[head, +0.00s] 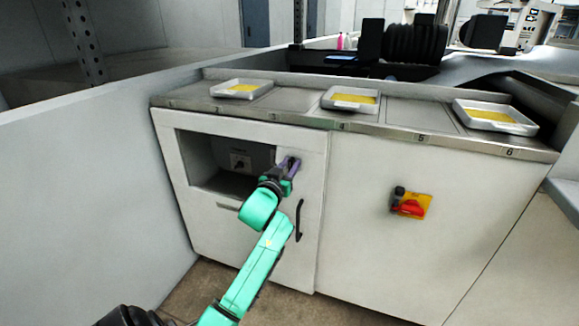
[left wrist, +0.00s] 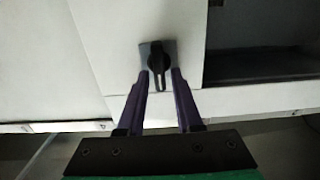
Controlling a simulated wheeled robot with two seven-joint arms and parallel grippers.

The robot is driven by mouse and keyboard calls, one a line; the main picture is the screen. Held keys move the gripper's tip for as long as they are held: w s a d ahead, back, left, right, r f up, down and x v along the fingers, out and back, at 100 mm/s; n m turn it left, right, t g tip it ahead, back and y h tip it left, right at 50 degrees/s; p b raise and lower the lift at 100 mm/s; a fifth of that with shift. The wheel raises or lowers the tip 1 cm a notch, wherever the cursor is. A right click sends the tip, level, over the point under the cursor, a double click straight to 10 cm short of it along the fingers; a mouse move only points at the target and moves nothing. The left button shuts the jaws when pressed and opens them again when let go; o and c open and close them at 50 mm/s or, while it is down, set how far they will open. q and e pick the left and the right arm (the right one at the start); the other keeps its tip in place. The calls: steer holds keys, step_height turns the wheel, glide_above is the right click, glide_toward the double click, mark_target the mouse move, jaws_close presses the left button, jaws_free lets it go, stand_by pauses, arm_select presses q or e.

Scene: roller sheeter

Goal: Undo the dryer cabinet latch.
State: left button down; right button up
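The dryer cabinet door (head: 312,185) is closed on the low white cabinet, with a window opening at its left and a black bar handle (head: 299,220) below. The latch (left wrist: 156,62) is a black turn handle on a grey plate on the white panel. In the left wrist view its lever points down the picture, toward my gripper. My left gripper (left wrist: 158,74) is open, with one purple finger on each side of the lever; I cannot tell whether they touch it. In the head view my left gripper (head: 291,165) hides the latch. My right gripper is not in view.
A red rotary switch on a yellow plate (head: 411,206) is on the panel to the right. Trays with yellow sheets (head: 240,89) (head: 350,100) (head: 495,118) stand on the counter above. A white wall (head: 80,190) borders the left side. Dark machinery (head: 400,45) stands behind.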

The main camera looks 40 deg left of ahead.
arm_select(q)
steer(key=shift+m, duration=0.4)
steer(key=shift+d+p, duration=0.1)
steer(key=shift+p, duration=0.35)
steer(key=m+p, duration=0.1)
steer(key=m, duration=0.1)
steer(key=shift+d+m, duration=0.15)
steer(key=shift+m, duration=0.25)
steer(key=m, duration=0.4)
steer(key=f+m, duration=0.1)
steer(key=m, duration=0.4)
steer(key=m+p, duration=0.1)
steer(key=m, duration=0.4)
steer(key=shift+w+d+f, duration=0.2)
steer(key=shift+d+f, duration=0.1)
steer(key=shift+d, duration=0.05)
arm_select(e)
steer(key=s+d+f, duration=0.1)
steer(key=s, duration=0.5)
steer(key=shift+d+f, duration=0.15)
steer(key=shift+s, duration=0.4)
arm_select(q)
steer(key=shift+r, duration=0.1)
